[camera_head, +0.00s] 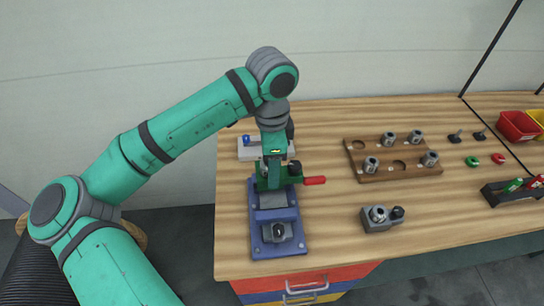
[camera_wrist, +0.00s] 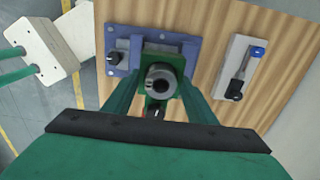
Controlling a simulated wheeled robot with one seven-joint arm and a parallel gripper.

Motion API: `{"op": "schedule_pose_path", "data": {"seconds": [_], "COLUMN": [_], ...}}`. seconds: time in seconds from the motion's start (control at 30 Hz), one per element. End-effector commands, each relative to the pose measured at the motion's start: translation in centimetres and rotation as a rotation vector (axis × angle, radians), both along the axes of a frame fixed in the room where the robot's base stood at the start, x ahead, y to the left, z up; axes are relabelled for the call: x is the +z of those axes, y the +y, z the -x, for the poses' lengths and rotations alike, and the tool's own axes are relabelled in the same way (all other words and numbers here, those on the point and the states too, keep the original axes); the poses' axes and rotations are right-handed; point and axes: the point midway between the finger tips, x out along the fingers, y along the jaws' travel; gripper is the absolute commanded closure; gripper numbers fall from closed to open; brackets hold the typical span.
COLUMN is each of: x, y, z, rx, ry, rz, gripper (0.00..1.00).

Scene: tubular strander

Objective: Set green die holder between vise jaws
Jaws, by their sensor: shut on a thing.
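The green die holder (camera_wrist: 153,104) has a round grey metal piece (camera_wrist: 160,83) in its middle and a red handle (camera_head: 315,181) that sticks out to the right in the head view. My gripper (camera_head: 273,160) points down and is shut on the holder, with one finger on each side in the wrist view. The blue vise (camera_head: 278,240) is fixed on the bench directly below, and its base plate also shows in the wrist view (camera_wrist: 115,40). The holder and fingers hide much of the jaws. I cannot tell whether the holder rests between them or is just above.
A pale plate with a blue-tipped lever (camera_wrist: 238,68) stands just behind the vise. A wooden rack (camera_head: 385,172) with several metal dies and a grey fixture (camera_head: 382,217) are to the right. Bare bench lies between vise and rack.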

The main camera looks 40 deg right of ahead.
Motion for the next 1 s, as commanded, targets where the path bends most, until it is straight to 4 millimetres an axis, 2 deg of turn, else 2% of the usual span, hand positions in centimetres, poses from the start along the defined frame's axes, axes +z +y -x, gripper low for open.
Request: {"op": "schedule_pose_path", "data": {"seconds": [0.2,0.73,1.0], "x": [-1.0,-1.2,-2.6], "y": [-0.1,0.0,0.0], "z": [0.1,0.0,0.0], "rx": [-0.003,0.0,-0.001], "ry": [-0.001,-0.002,-0.001], "rz": [0.003,0.003,0.003], "gripper": [0.83,0.83,0.83]}}
